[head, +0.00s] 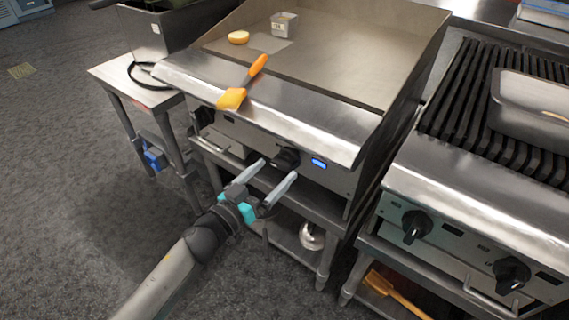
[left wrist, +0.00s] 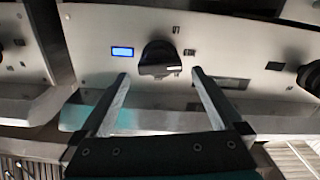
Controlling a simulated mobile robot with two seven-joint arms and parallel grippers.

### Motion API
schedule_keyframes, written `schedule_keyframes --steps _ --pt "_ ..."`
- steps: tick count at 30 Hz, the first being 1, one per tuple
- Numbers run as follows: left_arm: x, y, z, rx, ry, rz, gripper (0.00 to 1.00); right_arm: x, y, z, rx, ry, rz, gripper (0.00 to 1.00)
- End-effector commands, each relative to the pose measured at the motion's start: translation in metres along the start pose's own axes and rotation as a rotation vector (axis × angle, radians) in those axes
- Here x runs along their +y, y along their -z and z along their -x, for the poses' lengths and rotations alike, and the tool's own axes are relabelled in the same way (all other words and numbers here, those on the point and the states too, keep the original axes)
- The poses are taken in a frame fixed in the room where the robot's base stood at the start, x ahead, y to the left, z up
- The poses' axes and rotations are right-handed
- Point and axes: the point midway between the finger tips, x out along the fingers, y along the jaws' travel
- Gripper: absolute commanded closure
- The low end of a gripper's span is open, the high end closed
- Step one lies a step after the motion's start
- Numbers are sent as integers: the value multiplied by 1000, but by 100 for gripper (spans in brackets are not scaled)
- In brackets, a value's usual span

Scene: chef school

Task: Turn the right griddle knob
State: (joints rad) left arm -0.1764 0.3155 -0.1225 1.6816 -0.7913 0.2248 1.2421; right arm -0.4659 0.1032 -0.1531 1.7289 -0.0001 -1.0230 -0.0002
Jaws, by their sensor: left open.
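The griddle (head: 330,50) has a steel front panel with two black knobs. The right griddle knob (head: 287,159) sits beside a lit blue display (head: 319,163). My left gripper (head: 278,168) is open and empty in front of this knob, with its fingers pointing at the panel. In the left wrist view the right knob (left wrist: 158,58) shows between and just beyond the two fingertips (left wrist: 160,75). I cannot tell whether the fingers touch it. The left griddle knob (head: 204,116) is farther left along the panel. My right gripper is not in view.
A spatula with an orange handle (head: 258,65) lies across the griddle's front ledge. A bun (head: 238,37) and a small metal container (head: 284,24) are on the griddle top. A grill (head: 475,195) with black knobs (head: 416,226) stands at the right. A handle bar runs below the griddle panel.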

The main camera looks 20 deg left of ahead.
Motion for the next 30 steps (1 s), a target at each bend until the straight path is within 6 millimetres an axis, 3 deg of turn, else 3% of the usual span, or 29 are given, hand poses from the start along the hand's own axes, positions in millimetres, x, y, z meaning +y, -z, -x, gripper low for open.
schedule_keyframes --steps 9,23,30 --pt "-1 -1 -41 1 0 0 0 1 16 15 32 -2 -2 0" --pt "0 0 -51 -1 1 1 0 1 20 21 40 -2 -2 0" --pt "0 0 -51 -1 1 1 24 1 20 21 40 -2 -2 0"
